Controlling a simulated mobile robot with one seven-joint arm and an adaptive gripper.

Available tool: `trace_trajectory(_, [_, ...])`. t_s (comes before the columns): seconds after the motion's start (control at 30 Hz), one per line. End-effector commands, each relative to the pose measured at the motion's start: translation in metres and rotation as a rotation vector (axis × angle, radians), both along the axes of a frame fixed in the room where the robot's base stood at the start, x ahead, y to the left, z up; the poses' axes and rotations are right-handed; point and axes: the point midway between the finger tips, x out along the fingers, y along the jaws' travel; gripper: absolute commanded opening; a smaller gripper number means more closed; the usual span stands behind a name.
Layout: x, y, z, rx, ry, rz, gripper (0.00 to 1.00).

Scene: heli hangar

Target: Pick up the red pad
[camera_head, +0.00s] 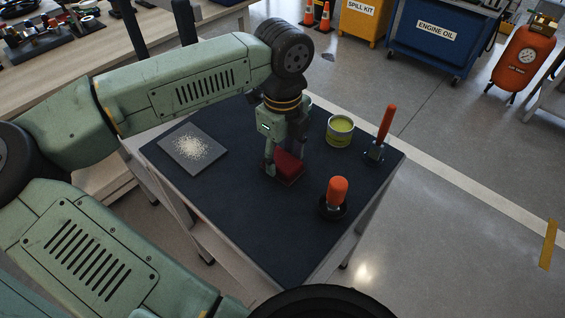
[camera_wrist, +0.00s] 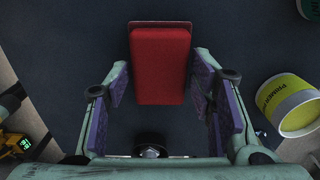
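The red pad (camera_head: 288,168) is a block lying on the dark top of a small table (camera_head: 262,222). It also shows in the wrist view (camera_wrist: 160,65), upper middle, with a darker red far side. My gripper (camera_head: 285,165) points down over it from above. In the wrist view my gripper (camera_wrist: 160,80) is open, with a purple-lined finger on each side of the pad's near part. Dark gaps show between the pad and both fingers, so I see no grip. In the head view the fingers hide part of the pad. Finger height above the tabletop is hard to tell.
A yellow-green tin (camera_head: 339,131) stands right of my gripper; it also shows in the wrist view (camera_wrist: 287,104). A red-handled tool (camera_head: 384,128) and an orange-knobbed tool (camera_head: 337,192) stand nearby. A grey plate with pale grains (camera_head: 178,151) lies left. The table's front is clear.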

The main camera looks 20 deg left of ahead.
Motion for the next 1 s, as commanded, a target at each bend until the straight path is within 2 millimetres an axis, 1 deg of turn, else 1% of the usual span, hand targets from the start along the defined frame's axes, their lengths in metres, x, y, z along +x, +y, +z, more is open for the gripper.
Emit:
trace_trajectory(0.03, [0.0, 0.0, 0.0, 0.0, 0.0, 0.0, 0.44])
trace_trajectory(0.07, [0.0, 0.0, 0.0, 0.0, 0.0, 0.0, 0.42])
trace_trajectory(0.47, [0.0, 0.0, 0.0, 0.0, 0.0, 0.0, 0.15])
trace_trajectory(0.7, [0.0, 0.0, 0.002, 0.001, 0.0, 0.0, 0.15])
trace_trajectory(0.77, [0.0, 0.0, 0.008, 0.001, 0.0, 0.001, 0.15])
trace_trajectory(0.83, [0.0, 0.001, 0.019, 0.003, -0.001, 0.001, 0.15])
trace_trajectory(1.0, [0.0, 0.001, 0.055, 0.003, -0.001, 0.002, 0.15])
